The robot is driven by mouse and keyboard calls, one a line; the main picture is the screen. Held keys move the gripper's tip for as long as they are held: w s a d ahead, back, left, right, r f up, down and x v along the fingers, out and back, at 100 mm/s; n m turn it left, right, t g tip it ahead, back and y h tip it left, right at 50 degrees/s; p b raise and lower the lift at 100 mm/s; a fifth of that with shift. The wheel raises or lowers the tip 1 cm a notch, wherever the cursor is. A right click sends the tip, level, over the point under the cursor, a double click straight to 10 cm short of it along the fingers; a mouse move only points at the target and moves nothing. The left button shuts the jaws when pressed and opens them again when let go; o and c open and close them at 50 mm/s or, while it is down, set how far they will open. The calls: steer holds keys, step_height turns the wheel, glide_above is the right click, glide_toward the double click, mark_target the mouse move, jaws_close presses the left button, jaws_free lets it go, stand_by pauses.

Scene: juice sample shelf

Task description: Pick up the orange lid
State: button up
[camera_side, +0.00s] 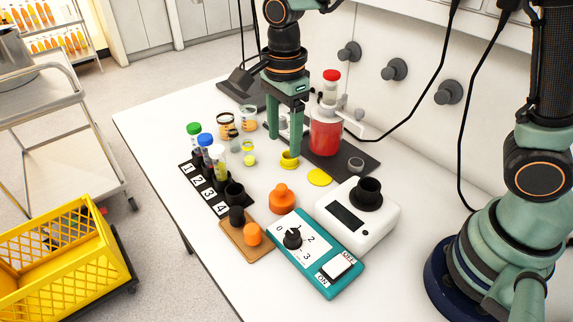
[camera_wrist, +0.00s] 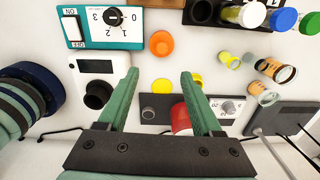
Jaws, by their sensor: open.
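The orange lid (camera_side: 282,199) has a raised knob and sits on the white table, just behind the teal dial box. It also shows in the wrist view (camera_wrist: 162,43), beyond my fingertips. My gripper (camera_side: 284,146) points down, open and empty, above the table at the back. In the side view it is over a small yellow cup (camera_side: 289,161), apart from the orange lid. In the wrist view my gripper (camera_wrist: 160,74) has a flat yellow disc (camera_wrist: 162,86) showing between its fingers.
A numbered rack (camera_side: 205,196) with capped tubes stands left of the lid. A teal dial box (camera_side: 313,258) and a white device (camera_side: 357,222) stand close by. A red-filled vessel (camera_side: 325,134) is right beside my gripper. A second orange piece (camera_side: 252,234) is on a brown board.

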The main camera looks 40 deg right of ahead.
mark_target(282, 186)
steer(key=f, duration=1.2)
steer(key=shift+w+f, duration=0.2)
steer(key=shift+w, duration=0.05)
steer(key=shift+c, duration=0.4)
jaws_close()
